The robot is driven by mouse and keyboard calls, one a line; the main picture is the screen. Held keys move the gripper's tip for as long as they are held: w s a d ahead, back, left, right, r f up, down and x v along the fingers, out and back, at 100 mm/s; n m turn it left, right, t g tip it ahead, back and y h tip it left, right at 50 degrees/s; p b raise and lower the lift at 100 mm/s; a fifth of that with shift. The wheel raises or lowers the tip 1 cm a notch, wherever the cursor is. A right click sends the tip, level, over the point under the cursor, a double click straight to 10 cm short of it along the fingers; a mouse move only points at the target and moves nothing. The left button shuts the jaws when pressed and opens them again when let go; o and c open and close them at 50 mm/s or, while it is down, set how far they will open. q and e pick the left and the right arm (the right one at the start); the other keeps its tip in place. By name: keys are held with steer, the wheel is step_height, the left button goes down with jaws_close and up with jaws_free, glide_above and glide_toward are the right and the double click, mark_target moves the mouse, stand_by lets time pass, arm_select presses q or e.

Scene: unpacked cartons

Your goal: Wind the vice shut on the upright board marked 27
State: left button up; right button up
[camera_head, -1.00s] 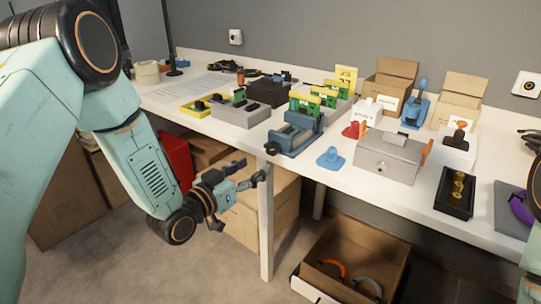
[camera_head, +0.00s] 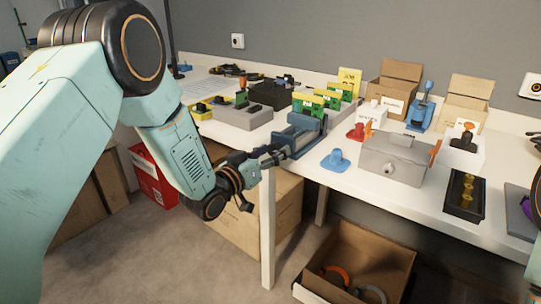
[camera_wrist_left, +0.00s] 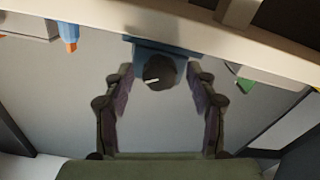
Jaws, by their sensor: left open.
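The blue vice (camera_head: 300,138) stands at the table's front edge. Green boards with yellow tops stand upright at and behind it; the nearest (camera_head: 307,105) is at the vice, though whether it sits between the jaws I cannot tell. No number on it can be read. My left gripper (camera_head: 276,154) is at the vice's front end, where it hides the handle in the head view. In the left wrist view, the vice's round black knob (camera_wrist_left: 159,72) with a white mark lies between the open fingers, with clear gaps on both sides. My right gripper is out of view.
The white table edge (camera_head: 267,210) and leg are close to my left arm. Cartons are on the floor below.

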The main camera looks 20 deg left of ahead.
arm_select(q)
steer(key=shift+w, duration=0.1)
steer(key=c, duration=1.1)
steer(key=shift+c, duration=0.2)
steer(key=shift+m, duration=0.3)
